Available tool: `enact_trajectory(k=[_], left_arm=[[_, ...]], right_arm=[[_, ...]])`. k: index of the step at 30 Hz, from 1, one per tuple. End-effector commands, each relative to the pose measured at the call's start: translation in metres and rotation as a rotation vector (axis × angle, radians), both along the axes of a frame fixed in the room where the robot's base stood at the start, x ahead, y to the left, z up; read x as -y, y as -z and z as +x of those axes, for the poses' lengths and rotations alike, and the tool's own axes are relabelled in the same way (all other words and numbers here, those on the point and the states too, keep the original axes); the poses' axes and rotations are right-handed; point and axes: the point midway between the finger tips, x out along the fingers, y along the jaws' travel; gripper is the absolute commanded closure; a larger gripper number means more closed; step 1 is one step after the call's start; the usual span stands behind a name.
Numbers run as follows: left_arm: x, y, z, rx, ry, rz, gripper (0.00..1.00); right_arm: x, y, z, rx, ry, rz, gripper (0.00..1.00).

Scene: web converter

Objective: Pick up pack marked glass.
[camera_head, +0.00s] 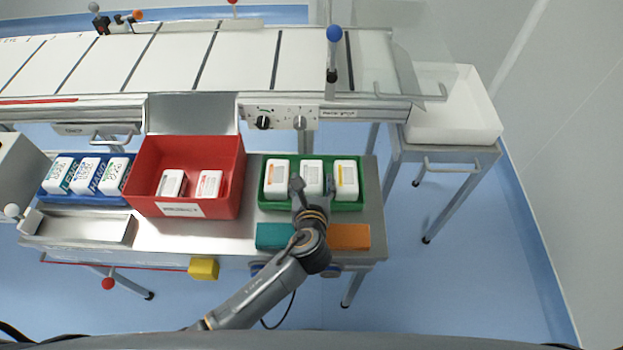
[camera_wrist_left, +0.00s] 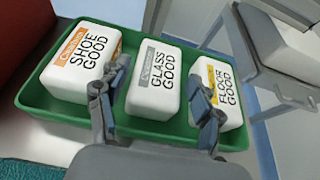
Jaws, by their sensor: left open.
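The pack marked glass (camera_wrist_left: 153,80) is white with a grey label and reads "GLASS GOOD" in the left wrist view. It is the middle one of three packs in a green tray (camera_wrist_left: 45,108); in the head view it (camera_head: 311,176) stands in the green tray (camera_head: 353,206) too. The shoe pack (camera_wrist_left: 80,62) is left of it and the floor pack (camera_wrist_left: 224,92) right of it. My left gripper (camera_head: 313,186) is open at the tray's near side. In the left wrist view its fingers (camera_wrist_left: 160,85) show on either side of the glass pack. My right gripper is not seen.
A red bin (camera_head: 190,150) with two packs stands left of the green tray. A blue tray (camera_head: 85,195) with three packs is further left. A teal block (camera_head: 272,236) and an orange block (camera_head: 349,237) lie at the table's front edge. The conveyor (camera_head: 240,60) runs behind.

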Motion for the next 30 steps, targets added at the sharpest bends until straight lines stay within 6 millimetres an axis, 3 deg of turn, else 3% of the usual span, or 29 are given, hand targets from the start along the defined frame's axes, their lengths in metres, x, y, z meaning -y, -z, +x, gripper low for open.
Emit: enact_trajectory(k=[7, 16, 23, 30], left_arm=[[-0.001, 0.014, 0.034, 0.001, -0.001, 0.000, 0.34], [-0.001, 0.016, 0.039, 0.001, 0.001, -0.001, 0.34], [-0.001, 0.016, 0.039, 0.001, 0.001, -0.001, 0.79], [-0.001, 0.015, 0.039, 0.001, 0.001, -0.001, 0.82]], right_arm=[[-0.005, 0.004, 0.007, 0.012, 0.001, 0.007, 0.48], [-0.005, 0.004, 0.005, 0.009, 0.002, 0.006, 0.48], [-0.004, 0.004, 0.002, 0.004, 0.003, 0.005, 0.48], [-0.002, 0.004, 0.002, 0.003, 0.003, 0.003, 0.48]])
